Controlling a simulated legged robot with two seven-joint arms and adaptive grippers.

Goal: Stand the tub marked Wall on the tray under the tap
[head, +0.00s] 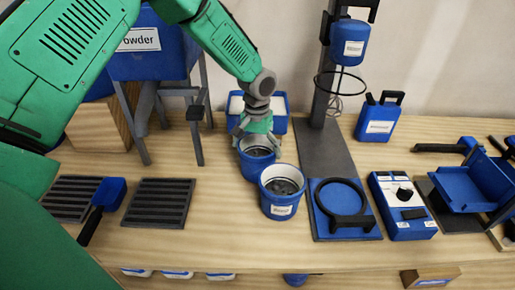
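A blue tub (257,169) with an open top stands on the bench under my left gripper (257,137). The gripper points down at the tub's far rim, its fingers spread to about the tub's width; whether they touch or hold it I cannot tell. A second blue tub (281,207) stands just in front and to the right, with a white label too small to read. A dark slatted tray (158,203) lies at the left, in front of the legs of the blue Powder hopper (150,66). A small black part, perhaps its tap (195,112), shows there. My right gripper is not in view.
A second slatted tray (70,186) and a blue-headed scoop or brush (109,194) lie further left. A blue bin (236,103) stands behind the tubs. Right of them are a mixer stand (321,100), a ring holder (318,226) and a scale-like box (405,222). Bench between tray and tubs is clear.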

